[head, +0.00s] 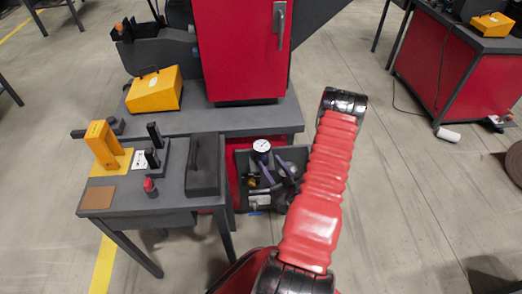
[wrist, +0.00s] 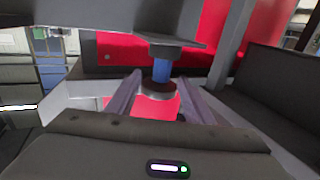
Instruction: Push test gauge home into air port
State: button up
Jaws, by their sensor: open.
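The test gauge (head: 261,146), with a round white dial, shows in the head view at the dark recess below the bench edge. My gripper (head: 266,176) is beside it, reaching in from the right. In the wrist view my gripper (wrist: 159,78) has its two purple-grey fingers apart. A blue cylindrical piece with a dark collar and a round metallic end (wrist: 161,72) stands between or just beyond the fingertips. I cannot tell whether the fingers touch it, or whether it is part of the gauge. The air port cannot be made out clearly, nor how deep the gauge sits.
A side table (head: 130,205) at left holds a yellow press-like stand (head: 104,145), a dark box (head: 203,165) and a red-topped piece (head: 149,186). A red cabinet (head: 235,50) and a yellow case (head: 154,90) stand on the bench.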

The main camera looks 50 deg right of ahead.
aim_at(261, 152)
jog(key=shift+x, duration=1.15)
jog(key=shift+a+x, duration=0.1)
jog(key=shift+x, duration=1.25)
jog(key=shift+a+x, duration=0.15)
jog(key=shift+x, duration=1.15)
jog(key=shift+c, duration=0.6)
grip_shut()
